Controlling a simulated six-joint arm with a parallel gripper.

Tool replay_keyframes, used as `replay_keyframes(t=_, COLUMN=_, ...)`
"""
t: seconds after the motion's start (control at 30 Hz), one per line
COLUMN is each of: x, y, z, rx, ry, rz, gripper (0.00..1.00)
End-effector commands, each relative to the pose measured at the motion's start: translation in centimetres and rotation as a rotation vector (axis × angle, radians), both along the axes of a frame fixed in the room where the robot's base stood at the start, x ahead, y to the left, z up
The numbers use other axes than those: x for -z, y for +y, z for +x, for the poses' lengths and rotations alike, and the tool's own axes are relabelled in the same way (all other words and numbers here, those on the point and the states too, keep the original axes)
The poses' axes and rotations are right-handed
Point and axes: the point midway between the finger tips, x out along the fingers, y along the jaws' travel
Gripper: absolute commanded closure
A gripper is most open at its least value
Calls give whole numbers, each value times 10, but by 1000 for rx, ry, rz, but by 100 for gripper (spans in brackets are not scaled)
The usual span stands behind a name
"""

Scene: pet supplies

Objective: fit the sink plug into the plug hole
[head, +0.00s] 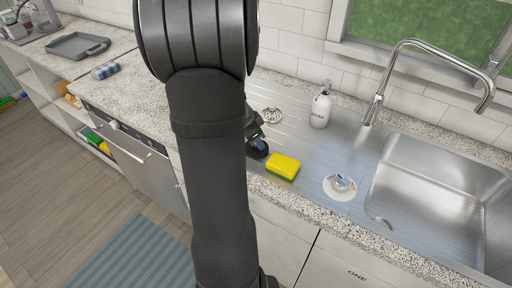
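My gripper (257,142) is mostly hidden behind my own dark arm. Only a small dark part shows past the arm's right edge, low over the drainboard and just left of the yellow sponge. A rounded black shape with a bluish shine is at its end; I cannot tell whether it is a finger or a held plug. The steel sink basin (435,190) is at the right. I cannot make out the plug hole in it. No sink plug can be clearly identified.
A yellow-green sponge (284,166), a white round dish with a shiny item (340,187), a white pump bottle (321,106) and a small round metal piece (271,115) are on the drainboard. A tall chrome faucet (374,108) stands behind the basin.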

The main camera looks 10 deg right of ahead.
Motion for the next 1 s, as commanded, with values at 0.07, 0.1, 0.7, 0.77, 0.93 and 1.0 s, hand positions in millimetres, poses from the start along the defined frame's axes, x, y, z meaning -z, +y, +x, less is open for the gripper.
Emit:
replay_keyframes(t=0.07, x=0, y=0, z=0, rx=0, ry=0, rz=0, gripper=100)
replay_keyframes(t=0.1, x=0, y=0, z=0, rx=0, ry=0, rz=0, gripper=100)
replay_keyframes(t=0.7, x=-47, y=-2, z=-1, rx=2, ry=-7, rz=-1, gripper=100)
replay_keyframes(t=0.77, x=-52, y=-13, z=-13, rx=6, ry=-4, rz=-1, gripper=100)
replay_keyframes(t=0.93, x=-75, y=-38, z=-43, rx=6, ry=-4, rz=-1, gripper=100)
replay_keyframes(t=1.0, x=-84, y=-48, z=-54, rx=7, ry=-4, rz=-1, gripper=100)
